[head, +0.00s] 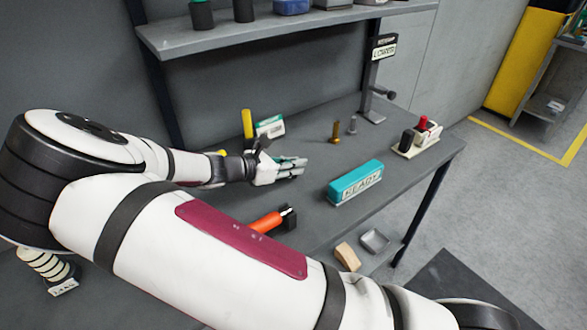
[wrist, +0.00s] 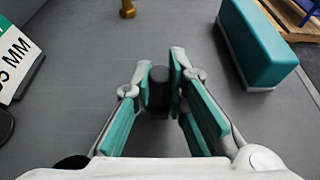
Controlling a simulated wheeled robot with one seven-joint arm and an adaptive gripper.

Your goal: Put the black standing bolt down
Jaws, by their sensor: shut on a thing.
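The black bolt (wrist: 158,88) shows in the wrist view between the two fingertips, near the middle of the picture. My gripper (wrist: 160,75) is shut on it, with a teal-padded finger on each side. In the head view my gripper (head: 290,168) is low over the grey workbench (head: 310,150), left of the teal READY box (head: 355,182). The bolt cannot be made out in the head view. I cannot tell whether its lower end touches the bench.
A brass bolt (head: 336,132) and a silver bolt (head: 352,124) stand beyond my gripper. The READY box also shows in the wrist view (wrist: 258,45). A yellow cylinder (head: 247,125) and a labelled box (head: 270,127) stand behind my gripper. An orange-handled tool (head: 267,222) lies nearer.

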